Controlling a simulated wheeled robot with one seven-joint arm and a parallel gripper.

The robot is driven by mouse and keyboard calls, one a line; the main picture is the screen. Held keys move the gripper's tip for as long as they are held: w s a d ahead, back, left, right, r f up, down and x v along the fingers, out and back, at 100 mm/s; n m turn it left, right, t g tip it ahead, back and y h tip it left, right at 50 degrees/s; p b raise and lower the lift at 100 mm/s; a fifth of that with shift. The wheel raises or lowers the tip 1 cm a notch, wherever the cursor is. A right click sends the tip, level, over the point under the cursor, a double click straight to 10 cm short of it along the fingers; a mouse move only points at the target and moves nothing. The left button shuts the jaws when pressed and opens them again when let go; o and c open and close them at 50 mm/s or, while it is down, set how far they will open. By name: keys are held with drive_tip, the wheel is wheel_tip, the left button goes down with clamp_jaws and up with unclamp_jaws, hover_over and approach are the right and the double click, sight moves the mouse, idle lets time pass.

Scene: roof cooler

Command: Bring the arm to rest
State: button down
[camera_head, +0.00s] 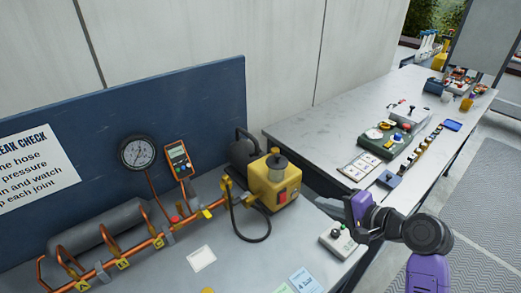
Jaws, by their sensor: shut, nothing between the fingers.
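My arm (412,228), with purple and dark grey links, reaches in from the lower right of the head view. My gripper (328,206) points left at the near end of the grey bench, to the right of the yellow pump (273,182). Its dark fingers are shut, with nothing seen between them. It appears in front of the gap between the two benches; its exact height cannot be told. A small grey box with knobs (340,241) lies just below the gripper in the picture.
Copper pipework (135,252) with valves, a round gauge (138,153) and an orange meter (179,158) stand along the blue panel (90,110). A second bench (310,130) holds a green instrument (388,140) and small parts. Floor mats (480,200) lie at right.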

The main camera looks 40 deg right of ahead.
drive_tip(key=d+r+n+t+h, duration=0.1)
drive_tip(key=d+r+t+h, duration=0.1)
drive_tip(key=d+r+h, duration=0.3)
drive_tip(key=s+a+f+n+y, duration=0.2)
drive_tip(key=s+a+n, duration=0.6)
drive_tip(key=s+a, duration=0.4)
drive_tip(key=s+a+f+n+y, duration=0.2)
drive_tip(key=s+a+n, duration=0.6)
drive_tip(key=s+a, duration=0.4)
drive_tip(key=a, duration=0.3)
drive_tip(key=shift+s+a+n+y, duration=0.15)
drive_tip(key=shift+a+n+y, duration=0.15)
drive_tip(key=shift+a, duration=0.05)
drive_tip(key=shift+f, duration=0.1)
